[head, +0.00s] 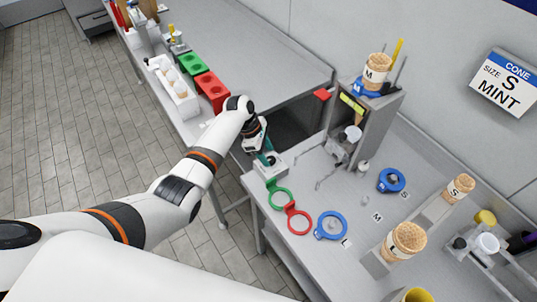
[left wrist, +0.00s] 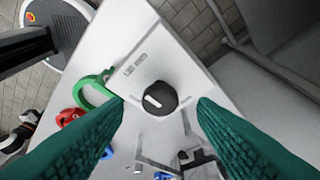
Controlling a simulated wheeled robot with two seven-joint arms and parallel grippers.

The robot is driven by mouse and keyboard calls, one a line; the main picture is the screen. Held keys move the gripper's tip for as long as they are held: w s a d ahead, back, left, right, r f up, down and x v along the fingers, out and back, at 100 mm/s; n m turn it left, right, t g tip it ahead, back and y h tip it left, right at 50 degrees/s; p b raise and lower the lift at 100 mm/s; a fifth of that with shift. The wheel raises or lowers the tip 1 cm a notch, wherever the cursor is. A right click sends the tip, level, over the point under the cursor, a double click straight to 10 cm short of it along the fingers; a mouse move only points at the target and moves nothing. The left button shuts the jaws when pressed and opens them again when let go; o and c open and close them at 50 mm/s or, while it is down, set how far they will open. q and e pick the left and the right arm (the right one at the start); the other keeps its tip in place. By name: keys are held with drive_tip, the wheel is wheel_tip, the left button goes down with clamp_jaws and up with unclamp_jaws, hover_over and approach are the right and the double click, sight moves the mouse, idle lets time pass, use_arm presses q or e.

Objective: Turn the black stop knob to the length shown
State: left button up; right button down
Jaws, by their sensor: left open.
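My left gripper (head: 266,154) is open above the box (head: 268,170) at the counter's left end. In the head view the arm and fingers mostly hide the knob. The wall sign (head: 503,82) reads CONE, SIZE: S, MINT. My right gripper is out of view.
Beside the box lie a green ring (head: 281,199), a red ring (head: 299,221) and a blue ring (head: 331,225). A grey dispenser (head: 372,115) stands behind. Cone stacks marked S (head: 460,188) and L (head: 405,240) stand to the right. Red and green blocks (head: 211,90) are on the left counter.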

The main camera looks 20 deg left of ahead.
use_arm(q)
drive_tip(key=shift+x, duration=1.05)
drive_tip(key=c, duration=1)
